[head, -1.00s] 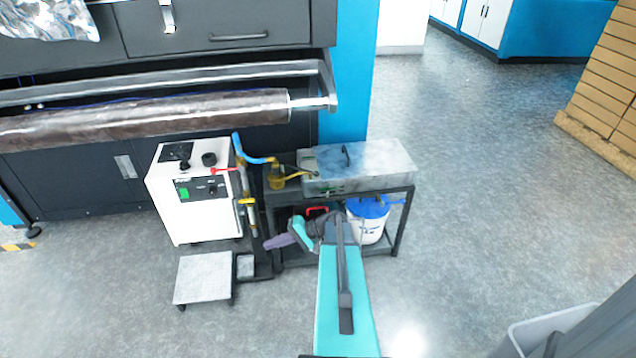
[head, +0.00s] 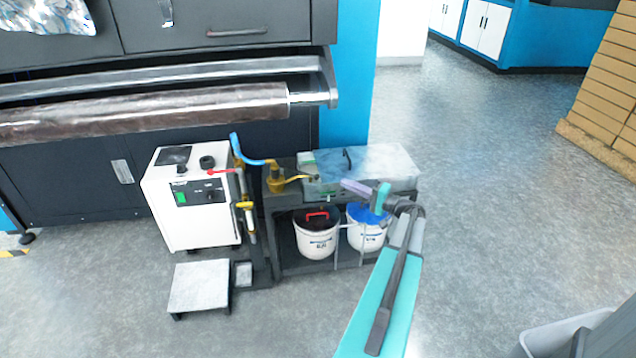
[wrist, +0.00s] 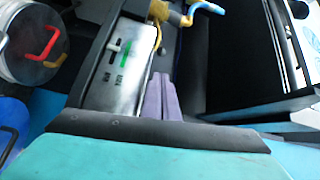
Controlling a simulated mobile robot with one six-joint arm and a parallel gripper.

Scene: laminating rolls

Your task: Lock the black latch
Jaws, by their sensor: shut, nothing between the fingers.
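A small black upright piece (head: 347,158) stands on top of the grey metal box (head: 390,162) on the cart. I cannot tell whether it is the black latch or how it is set. My gripper (head: 352,187) is shut and empty, its purple fingers together in front of the box's front face in the head view. The fingers also show in the wrist view (wrist: 160,97), beside the box's pale front panel (wrist: 125,85). A green lever (wrist: 117,47) with dark slots and marks sits on that panel. My fingers are below it in that view and appear apart from it.
Two white buckets stand on the cart's lower shelf, one with a red handle (head: 317,215) and one with a blue lid (head: 366,214). A brass valve with a blue hose (head: 250,158) and a white control unit (head: 190,205) stand left. Open floor (head: 480,200) lies right.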

